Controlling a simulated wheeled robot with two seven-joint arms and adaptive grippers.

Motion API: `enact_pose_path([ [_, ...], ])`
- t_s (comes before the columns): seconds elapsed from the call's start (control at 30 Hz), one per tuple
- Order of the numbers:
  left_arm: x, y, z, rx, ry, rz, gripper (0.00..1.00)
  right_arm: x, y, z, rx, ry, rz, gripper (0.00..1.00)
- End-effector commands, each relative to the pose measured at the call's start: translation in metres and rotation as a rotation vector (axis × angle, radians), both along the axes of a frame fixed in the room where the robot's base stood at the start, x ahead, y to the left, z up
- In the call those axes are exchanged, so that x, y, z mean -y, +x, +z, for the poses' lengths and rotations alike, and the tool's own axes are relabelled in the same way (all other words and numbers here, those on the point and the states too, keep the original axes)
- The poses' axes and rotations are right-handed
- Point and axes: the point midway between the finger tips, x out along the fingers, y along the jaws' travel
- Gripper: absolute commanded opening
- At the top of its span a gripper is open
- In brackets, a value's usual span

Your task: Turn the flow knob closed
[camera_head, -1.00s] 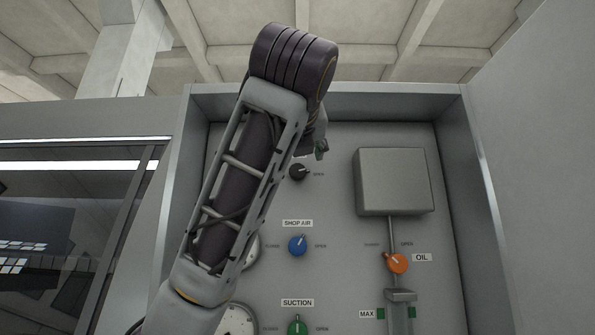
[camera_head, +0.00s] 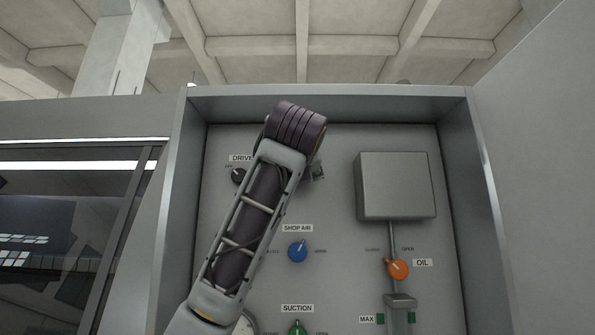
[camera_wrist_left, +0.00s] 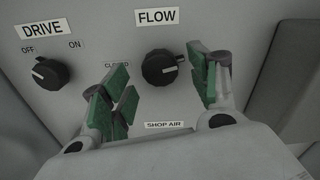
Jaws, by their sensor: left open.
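The flow knob (camera_wrist_left: 160,68) is a round black knob under the FLOW label in the left wrist view. Its pale pointer mark faces right, away from the CLOSED label (camera_wrist_left: 116,65) on its left. My left gripper (camera_wrist_left: 163,90) is open, with one green-padded finger on the lower left of the knob and the other to its right. The knob shows between the fingers, and I see no grip on it. In the head view my left arm hides the flow knob, and only a bit of the gripper shows beside the arm. My right gripper is in neither view.
The black DRIVE knob (camera_wrist_left: 48,73) is left of the flow knob. Below are the blue SHOP AIR knob (camera_head: 298,251) and green SUCTION knob (camera_head: 297,327). The orange OIL knob (camera_head: 398,268) and a grey box (camera_head: 395,185) are at right. The recessed panel has raised side walls.

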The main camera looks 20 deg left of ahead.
Motion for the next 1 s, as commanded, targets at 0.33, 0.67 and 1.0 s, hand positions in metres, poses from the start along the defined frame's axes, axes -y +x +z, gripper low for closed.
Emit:
enact_pose_path([
  [0.33, -0.006, 0.021, 0.001, 0.0, 0.0, 0.0, 0.61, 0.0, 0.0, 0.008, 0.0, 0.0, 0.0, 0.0],
  [0.67, -0.006, 0.021, 0.0, 0.0, 0.0, 0.0, 0.54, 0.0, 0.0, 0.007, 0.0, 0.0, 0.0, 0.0],
  [1.0, -0.006, 0.021, 0.0, 0.0, 0.0, 0.0, 0.14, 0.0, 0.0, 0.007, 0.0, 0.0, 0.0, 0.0],
])
